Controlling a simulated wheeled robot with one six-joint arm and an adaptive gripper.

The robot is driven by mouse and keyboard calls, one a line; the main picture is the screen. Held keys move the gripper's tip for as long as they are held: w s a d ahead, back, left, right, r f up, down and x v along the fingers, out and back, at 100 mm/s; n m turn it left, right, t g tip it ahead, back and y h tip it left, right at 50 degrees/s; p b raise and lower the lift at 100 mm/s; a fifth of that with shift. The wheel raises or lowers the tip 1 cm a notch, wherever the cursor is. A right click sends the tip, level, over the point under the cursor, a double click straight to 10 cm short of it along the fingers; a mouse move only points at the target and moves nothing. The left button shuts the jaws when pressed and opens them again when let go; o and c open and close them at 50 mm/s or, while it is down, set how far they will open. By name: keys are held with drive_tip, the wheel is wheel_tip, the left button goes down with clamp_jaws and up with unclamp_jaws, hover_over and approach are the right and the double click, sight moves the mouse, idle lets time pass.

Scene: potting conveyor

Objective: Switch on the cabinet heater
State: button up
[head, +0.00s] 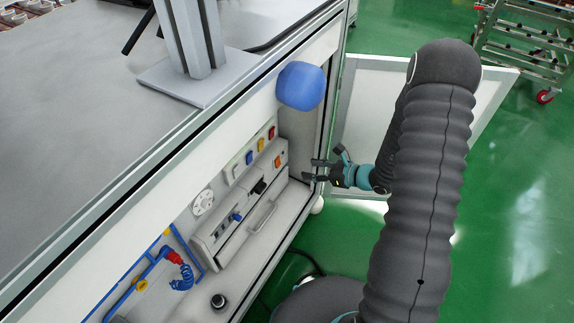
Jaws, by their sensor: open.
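The cabinet (215,135) stands open under the bench, with its door (420,95) swung out to the right. Inside is a pale unit (262,215) with a handle, a blue part and dark parts on its front. Coloured switches or buttons sit above it: blue (249,157), yellow (261,144), red (271,132) and orange (277,161). I cannot tell which part is the heater or its switch. My gripper (316,170) is open and empty at the cabinet's right end, right of the orange one and apart from it. Its fingers point left.
A rounded blue object (301,86) is at the cabinet's upper right, above my gripper. Blue pipes (125,295) with a red fitting (174,258) are at lower left, near a black knob (218,301). A wheeled rack (525,45) stands at upper right. Green floor (510,240) is clear at right.

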sight(279, 164)
drive_tip(key=x, duration=1.1)
drive_tip(key=shift+w+a+f, duration=0.1)
drive_tip(key=shift+a, duration=0.15)
drive_tip(key=shift+c, duration=0.2)
